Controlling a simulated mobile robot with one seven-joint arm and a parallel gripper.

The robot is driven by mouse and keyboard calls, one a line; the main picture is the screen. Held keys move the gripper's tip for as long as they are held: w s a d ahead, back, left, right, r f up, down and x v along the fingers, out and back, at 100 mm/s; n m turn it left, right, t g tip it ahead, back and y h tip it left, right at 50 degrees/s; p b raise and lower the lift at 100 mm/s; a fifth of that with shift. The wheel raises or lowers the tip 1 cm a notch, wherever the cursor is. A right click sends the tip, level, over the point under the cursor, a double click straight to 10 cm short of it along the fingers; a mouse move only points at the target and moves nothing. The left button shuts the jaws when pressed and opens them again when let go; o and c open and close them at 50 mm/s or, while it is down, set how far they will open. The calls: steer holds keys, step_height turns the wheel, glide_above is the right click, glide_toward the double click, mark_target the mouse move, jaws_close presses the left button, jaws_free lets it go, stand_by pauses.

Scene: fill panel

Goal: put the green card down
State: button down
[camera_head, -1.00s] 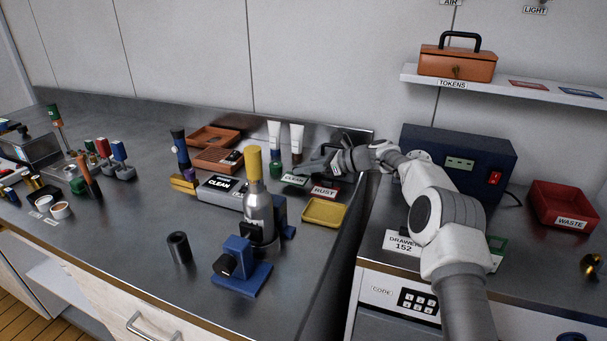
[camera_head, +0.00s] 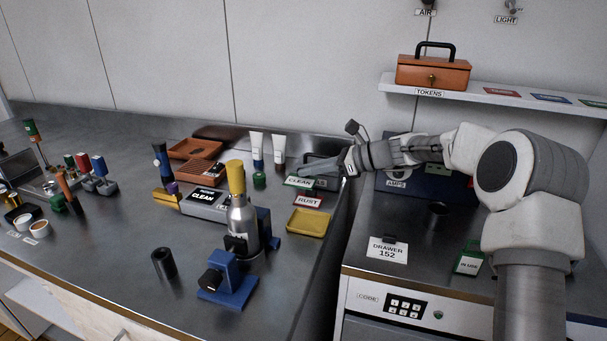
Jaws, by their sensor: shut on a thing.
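The green-edged card marked CLEAN (camera_head: 299,183) is at the far right of the left counter, at the tips of my gripper (camera_head: 305,171). My gripper reaches in from the right, shut on this card. The fingers and the card's far edge are too small to make out clearly, and I cannot tell whether the card touches the counter. A red-edged card marked RUST (camera_head: 308,201) lies just in front of it. Another green card, marked IN USE (camera_head: 468,262), lies on the right counter.
A yellow tray (camera_head: 307,222) lies in front of the cards. A yellow-topped bottle (camera_head: 240,205) stands nearer. A gap separates the two counters. My arm partly hides the blue box (camera_head: 397,184).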

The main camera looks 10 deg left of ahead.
steer(key=s+d, duration=0.2)
steer(key=d, duration=0.5)
steer(key=s+d, duration=0.3)
steer(key=d, duration=0.3)
steer(key=b, duration=0.3)
glide_above(319, 219)
step_height(319, 219, down, 6)
steer(key=shift+r, duration=0.1)
steer(key=shift+f, duration=0.2)
steer(key=shift+f+b, duration=0.6)
steer(key=shift+f, duration=1.3)
steer(key=shift+f, duration=0.15)
steer(key=c, duration=0.9)
jaws_free()
steer(key=shift+o, duration=0.2)
